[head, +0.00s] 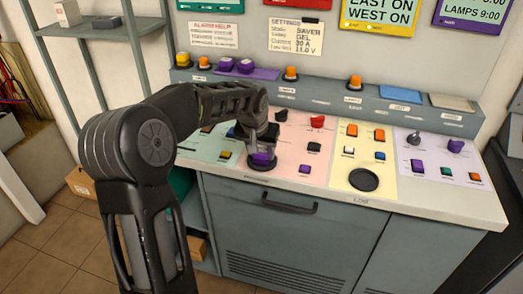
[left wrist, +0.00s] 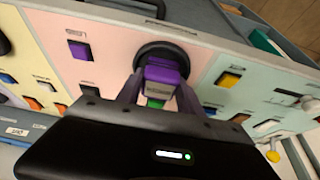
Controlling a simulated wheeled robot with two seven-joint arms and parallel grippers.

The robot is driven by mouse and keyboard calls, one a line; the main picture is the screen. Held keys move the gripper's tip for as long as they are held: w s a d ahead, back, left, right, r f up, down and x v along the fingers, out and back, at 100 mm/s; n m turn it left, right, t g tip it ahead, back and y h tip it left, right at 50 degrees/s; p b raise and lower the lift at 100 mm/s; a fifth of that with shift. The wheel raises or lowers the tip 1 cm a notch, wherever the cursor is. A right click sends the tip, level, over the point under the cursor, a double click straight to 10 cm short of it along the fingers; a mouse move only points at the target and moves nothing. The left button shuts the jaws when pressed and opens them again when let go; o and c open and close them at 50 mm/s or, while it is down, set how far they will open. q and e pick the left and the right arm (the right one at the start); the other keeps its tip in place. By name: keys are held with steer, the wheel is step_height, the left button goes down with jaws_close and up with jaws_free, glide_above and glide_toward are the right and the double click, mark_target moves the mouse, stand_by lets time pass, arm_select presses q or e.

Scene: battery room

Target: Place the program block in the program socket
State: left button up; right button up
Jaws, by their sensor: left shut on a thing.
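The program block is a purple block (head: 263,157) with a grey face, held low at the black round socket (head: 262,166) on the front edge of the pink panel. My left gripper (head: 259,146) is shut on it from above. In the left wrist view the purple block (left wrist: 162,72) sits between the two fingers, with a green patch below its grey face. The black round socket (left wrist: 178,52) shows right behind the block and is partly covered by it. I cannot tell whether the block is seated in it or just above it. My right gripper is not in view.
The pink panel holds red, dark and purple controls around the socket. A black round dish (head: 364,180) lies on the yellow panel. A raised ledge (head: 330,92) behind carries purple blocks (head: 245,66) and orange knobs. A drawer handle (head: 290,206) is below the counter edge.

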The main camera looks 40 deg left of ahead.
arm_select(q)
steer(key=shift+f, duration=0.1)
steer(key=o, duration=1.4)
steer(key=shift+r, duration=0.45)
steer(key=v, duration=1.1)
steer(key=shift+s+d+r+b, duration=0.1)
steer(key=shift+s+r+b, duration=0.1)
steer(key=shift+b, duration=0.15)
